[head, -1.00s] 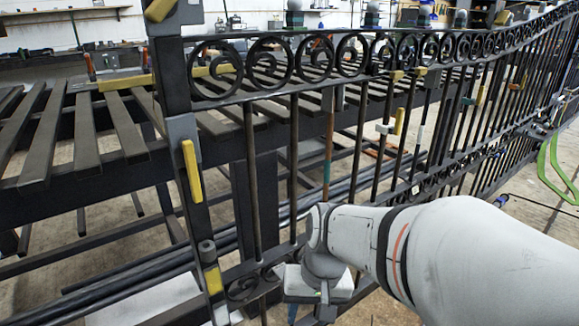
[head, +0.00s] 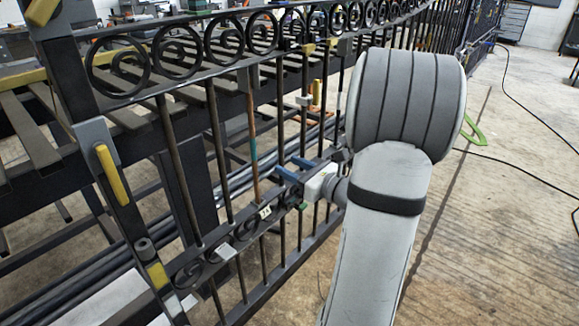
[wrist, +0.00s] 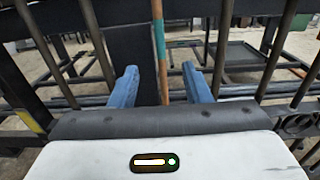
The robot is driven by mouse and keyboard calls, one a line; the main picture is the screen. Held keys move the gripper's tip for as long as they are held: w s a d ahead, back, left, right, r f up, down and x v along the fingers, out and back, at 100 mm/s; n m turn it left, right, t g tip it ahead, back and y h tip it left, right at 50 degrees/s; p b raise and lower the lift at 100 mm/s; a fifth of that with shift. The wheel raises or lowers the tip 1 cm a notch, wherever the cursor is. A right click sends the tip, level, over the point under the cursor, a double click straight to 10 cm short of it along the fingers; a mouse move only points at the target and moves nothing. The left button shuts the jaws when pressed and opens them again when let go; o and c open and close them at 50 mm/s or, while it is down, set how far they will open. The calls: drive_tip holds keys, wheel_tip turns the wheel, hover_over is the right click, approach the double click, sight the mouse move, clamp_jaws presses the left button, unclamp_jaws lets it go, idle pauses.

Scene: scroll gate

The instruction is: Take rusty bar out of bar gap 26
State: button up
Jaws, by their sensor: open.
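The rusty bar (head: 252,135) stands upright in the scroll gate (head: 205,262), reddish brown with a teal band. It also shows in the wrist view (wrist: 159,45), running down between my fingers. My gripper (head: 296,170) has blue fingers and is beside the lower part of the bar, to its right in the head view. In the wrist view my gripper (wrist: 158,85) is open, one finger on each side of the bar, with space on both sides. The bar's lower end is hidden behind my gripper body in the wrist view.
Dark bars (head: 218,150) stand on both sides of the rusty one. A yellow-handled clamp (head: 113,175) sits on the left post. A slatted table (head: 30,130) stands behind the gate.

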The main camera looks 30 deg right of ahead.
sight(255, 150)
drive_tip(key=shift+b+x, duration=0.45)
drive_tip(key=shift+x, duration=6.5)
clamp_jaws()
drive_tip(key=shift+r+p, duration=0.6)
drive_tip(key=shift+r, duration=0.3)
drive_tip(key=shift+v, duration=1.85)
